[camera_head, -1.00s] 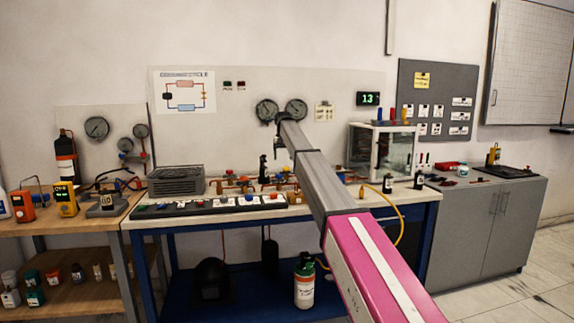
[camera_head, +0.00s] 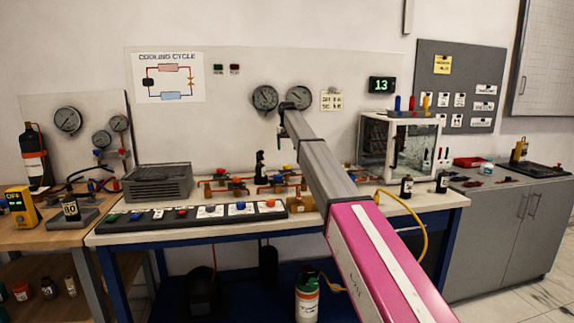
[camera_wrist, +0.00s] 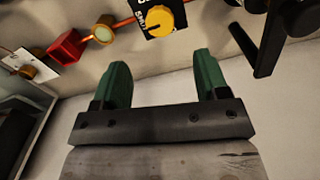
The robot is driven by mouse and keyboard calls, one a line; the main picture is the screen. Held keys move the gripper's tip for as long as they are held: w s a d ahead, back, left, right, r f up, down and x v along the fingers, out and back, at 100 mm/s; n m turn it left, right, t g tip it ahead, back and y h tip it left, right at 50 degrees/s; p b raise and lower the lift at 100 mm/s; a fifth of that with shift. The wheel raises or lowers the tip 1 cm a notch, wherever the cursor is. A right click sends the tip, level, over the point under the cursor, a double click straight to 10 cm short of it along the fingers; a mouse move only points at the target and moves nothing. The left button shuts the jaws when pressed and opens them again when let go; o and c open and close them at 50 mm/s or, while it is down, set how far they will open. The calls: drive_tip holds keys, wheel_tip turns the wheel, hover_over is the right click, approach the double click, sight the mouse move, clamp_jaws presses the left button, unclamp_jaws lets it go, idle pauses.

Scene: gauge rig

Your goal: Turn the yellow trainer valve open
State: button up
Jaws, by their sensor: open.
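The yellow valve knob (camera_wrist: 160,19) sits on a dark plate with white lettering, partly readable as "SHUT", at the top middle of the wrist view. A dark mark shows on the knob, but its exact direction is hard to read. My gripper (camera_wrist: 162,68) is open and empty; its two green fingers point toward the knob, which lies beyond the fingertips and between their lines. No contact shows.
A red block (camera_wrist: 66,47) and a round brass-rimmed fitting (camera_wrist: 104,30) lie left of the knob. A black lever-like part (camera_wrist: 262,45) stands close at right. Gauges (camera_head: 264,98), a glass-sided box (camera_head: 412,145) and bottles surround the bench.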

sight(287, 165)
wheel_tip(287, 165, down, 9)
drive_tip(key=shift+f, duration=0.1)
idle(0.3)
drive_tip(key=c, duration=0.9)
